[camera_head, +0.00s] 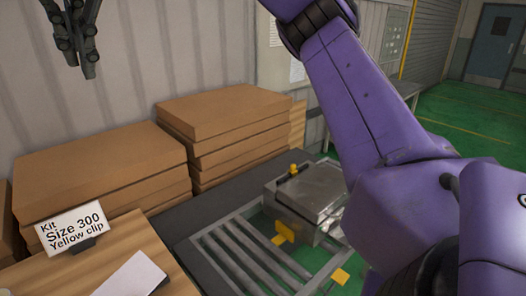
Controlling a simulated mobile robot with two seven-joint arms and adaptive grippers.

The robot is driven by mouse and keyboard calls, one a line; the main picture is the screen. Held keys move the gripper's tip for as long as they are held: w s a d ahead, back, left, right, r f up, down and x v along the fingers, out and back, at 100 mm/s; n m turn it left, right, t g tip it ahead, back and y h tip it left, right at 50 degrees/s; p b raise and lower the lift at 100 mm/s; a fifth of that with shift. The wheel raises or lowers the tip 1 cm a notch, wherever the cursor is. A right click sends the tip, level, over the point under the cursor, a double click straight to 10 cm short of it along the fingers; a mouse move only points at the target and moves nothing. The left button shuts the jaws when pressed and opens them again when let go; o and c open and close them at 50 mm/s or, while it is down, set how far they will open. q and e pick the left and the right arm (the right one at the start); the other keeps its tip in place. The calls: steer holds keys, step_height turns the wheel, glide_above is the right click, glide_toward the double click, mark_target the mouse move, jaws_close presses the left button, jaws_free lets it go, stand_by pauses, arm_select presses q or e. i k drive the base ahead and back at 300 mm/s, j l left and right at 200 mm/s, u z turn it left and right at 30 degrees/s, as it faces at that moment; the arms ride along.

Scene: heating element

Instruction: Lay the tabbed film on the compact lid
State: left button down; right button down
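A grey metal box with a lid (318,185) and a yellow-and-black clip (293,170) stands on the slatted metal frame; it may be the compact unit. I cannot clearly identify the tabbed film. A white sheet or card (130,276) lies at the front of the wooden top, cut by the picture's lower edge. My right gripper (78,68) hangs at the upper left, above the cardboard boxes and far from the metal box. It appears empty; its finger gap is unclear. My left gripper is not in view.
A sign (73,228) reading "Kit Size 300 Yellow clip" stands on the wooden top (110,248). Stacked cardboard boxes (100,165) line the wall. Yellow pieces (284,233) mark the slatted frame (228,258). My purple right arm covers much of the right side.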

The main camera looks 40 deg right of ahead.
mark_target(329, 183)
steer(key=k+l, duration=0.2)
steer(key=l, duration=0.15)
steer(key=k+l+z, duration=0.1)
steer(key=l, duration=0.25)
steer(key=k+l, duration=0.5)
steer(key=l, duration=0.2)
steer(key=k+l+z, duration=0.1)
steer(key=l, duration=0.25)
steer(key=k+l, duration=0.25)
steer(key=l, duration=0.15)
steer(key=k+l+z, duration=0.1)
steer(key=l, duration=0.25)
steer(key=k+l, duration=0.25)
steer(key=l, duration=0.15)
